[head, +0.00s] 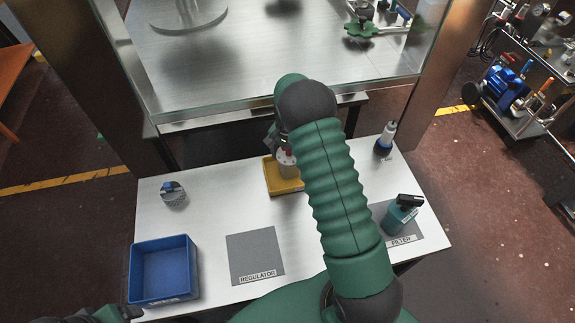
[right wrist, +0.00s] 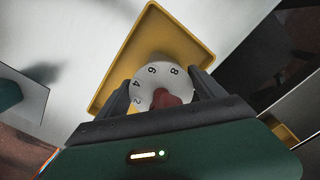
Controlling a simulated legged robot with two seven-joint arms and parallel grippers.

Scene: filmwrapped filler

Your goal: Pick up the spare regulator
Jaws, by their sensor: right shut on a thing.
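The spare regulator (head: 287,168) is a pale cylinder with a reddish top, over the yellow tray (head: 285,189) at the back middle of the white table. My right gripper (head: 281,148) is on it, mostly hidden by my arm. In the right wrist view, the gripper (right wrist: 162,98) is shut on the regulator, whose numbered dial (right wrist: 151,82) and reddish knob show between the fingers. I cannot tell whether it touches the tray floor. A dark part of my left gripper (head: 115,313) shows at the lower left edge; its fingers are not clear.
A grey REGULATOR mat (head: 254,252) lies bare at front middle. A blue bin (head: 163,270) stands front left, a small grey round part (head: 173,194) behind it. A teal filter (head: 401,215) stands on the FILTER mat at right. A dark-and-white bottle-like item (head: 385,140) stands back right.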

